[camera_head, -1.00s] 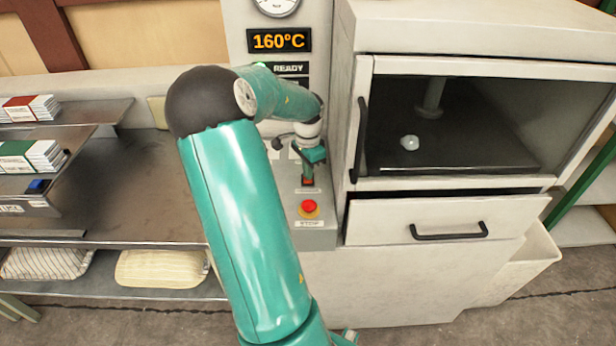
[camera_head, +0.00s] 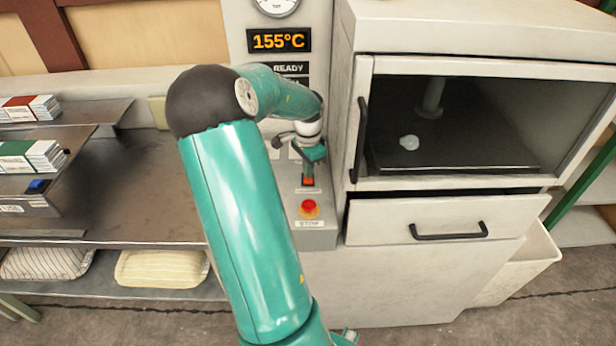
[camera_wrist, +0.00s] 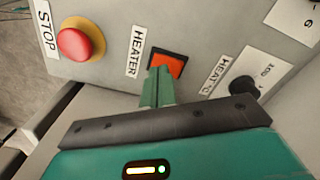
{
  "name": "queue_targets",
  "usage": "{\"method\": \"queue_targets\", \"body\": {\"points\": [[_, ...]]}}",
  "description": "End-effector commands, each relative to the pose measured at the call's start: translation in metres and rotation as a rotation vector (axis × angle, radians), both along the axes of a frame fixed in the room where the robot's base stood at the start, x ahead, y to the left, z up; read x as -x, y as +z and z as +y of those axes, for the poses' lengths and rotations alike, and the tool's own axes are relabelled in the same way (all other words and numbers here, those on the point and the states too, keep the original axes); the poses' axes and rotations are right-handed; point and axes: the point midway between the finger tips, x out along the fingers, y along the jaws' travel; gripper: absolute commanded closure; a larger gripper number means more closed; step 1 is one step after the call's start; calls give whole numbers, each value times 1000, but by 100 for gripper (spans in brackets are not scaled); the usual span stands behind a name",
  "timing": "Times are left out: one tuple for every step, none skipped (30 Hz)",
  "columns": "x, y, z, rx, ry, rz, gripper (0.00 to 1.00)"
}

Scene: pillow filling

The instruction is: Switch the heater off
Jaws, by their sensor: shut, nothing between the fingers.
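The heater switch (camera_wrist: 167,63) is an orange-red rocker in a black frame, beside the HEATER label (camera_wrist: 136,50) in the wrist view. In the head view the switch (camera_head: 308,181) shows just below my gripper (camera_head: 309,165). My gripper (camera_wrist: 158,82) is shut and empty. Its fingertips are at the edge of the switch and cover part of it; I cannot tell if they touch it. The temperature display (camera_head: 279,40) reads 155°C. The READY lamp beside the READY label (camera_head: 289,68) does not show green.
A red stop button (camera_wrist: 75,44) on a yellow base sits near the switch. A dark knob (camera_wrist: 243,89) is on the other side.

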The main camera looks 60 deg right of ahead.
Motion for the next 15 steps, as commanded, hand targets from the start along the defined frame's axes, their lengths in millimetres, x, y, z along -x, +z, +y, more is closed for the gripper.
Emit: {"method": "queue_targets", "body": {"points": [[0, 5, 0, 1, 1, -2, 100], [0, 7, 0, 1, 1, -1, 100], [0, 10, 0, 1, 1, -1, 100], [0, 12, 0, 1, 1, 0, 100], [0, 14, 0, 1, 1, 0, 100], [0, 17, 0, 1, 1, 0, 100], [-1, 19, 0, 2, 1, -1, 100], [-1, 21, 0, 1, 1, -2, 100], [-1, 24, 0, 1, 1, -2, 100], [-1, 27, 0, 1, 1, -2, 100], [-1, 29, 0, 1, 1, -1, 100], [0, 31, 0, 1, 1, -1, 100], [0, 33, 0, 1, 2, 0, 100], [0, 36, 0, 1, 2, 0, 100], [0, 38, 0, 1, 2, -1, 100]]}}
